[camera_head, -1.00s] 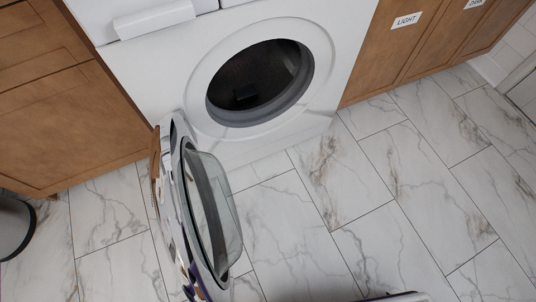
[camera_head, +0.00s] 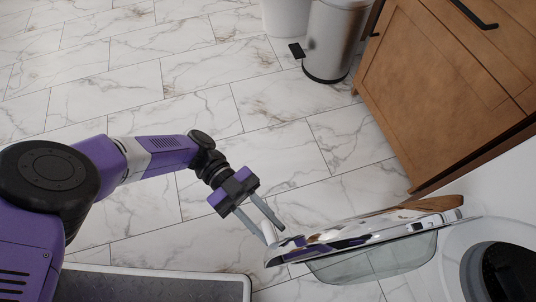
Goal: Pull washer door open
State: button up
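The washer door (camera_head: 370,240) stands swung wide open from the white washer (camera_head: 500,200) at the lower right of the head view. Its chrome rim and clear glass bowl show nearly edge-on. The dark round opening (camera_head: 508,272) of the washer is partly cut off by the frame's edge. My gripper (camera_head: 265,228) is at the door's free left end, with its two grey fingers spread apart and pointing down and right. One finger appears at or very near the door's edge; I cannot tell whether it touches. Nothing is seen between the fingers.
A wooden cabinet (camera_head: 440,90) with black handles stands at the upper right. A steel pedal bin (camera_head: 335,40) stands beside it, with a white bin (camera_head: 287,15) behind. The marble-tiled floor (camera_head: 130,60) is clear at the upper left.

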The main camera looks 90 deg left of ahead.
jog(key=shift+r, duration=0.1)
notch_tip(320, 180, up, 20)
jog(key=p, duration=1.1)
